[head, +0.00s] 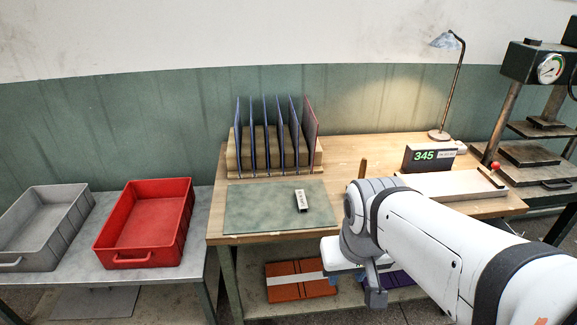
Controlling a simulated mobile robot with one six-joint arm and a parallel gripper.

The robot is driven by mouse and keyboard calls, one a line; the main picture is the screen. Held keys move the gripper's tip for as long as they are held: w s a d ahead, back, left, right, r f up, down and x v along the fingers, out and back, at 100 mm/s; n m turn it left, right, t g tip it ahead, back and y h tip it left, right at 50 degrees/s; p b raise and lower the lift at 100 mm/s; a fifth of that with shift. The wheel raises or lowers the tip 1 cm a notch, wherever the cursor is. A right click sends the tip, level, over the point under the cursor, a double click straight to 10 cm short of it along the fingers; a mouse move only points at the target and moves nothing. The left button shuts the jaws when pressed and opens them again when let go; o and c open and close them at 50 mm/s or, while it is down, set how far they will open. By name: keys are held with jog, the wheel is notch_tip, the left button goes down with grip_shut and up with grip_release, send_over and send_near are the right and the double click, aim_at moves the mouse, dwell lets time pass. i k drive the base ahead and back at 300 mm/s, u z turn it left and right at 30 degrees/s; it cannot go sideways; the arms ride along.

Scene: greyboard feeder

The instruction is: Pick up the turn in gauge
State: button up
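A small pale block with dark markings and a dark side (301,201) lies on the green mat (255,212) on the wooden bench. It looks like the turn in gauge, but its label is too small to read. My gripper (372,290) is at the lower middle of the head view, at the bench's front edge, right of and nearer than the block. It is apart from the block. My arm partly hides it, and its fingers do not show clearly.
A wooden rack (233,160) holds several upright boards behind the mat. A red tray (130,255) and a grey tray (40,258) stand on the left table. A display reading 345 (430,157), a lamp (455,90) and a press (535,65) stand right. An orange-brown panel (290,288) lies below.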

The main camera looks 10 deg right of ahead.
aim_at(302, 203)
jog(key=u, duration=0.05)
jog(key=i, duration=1)
jog(key=z, duration=0.05)
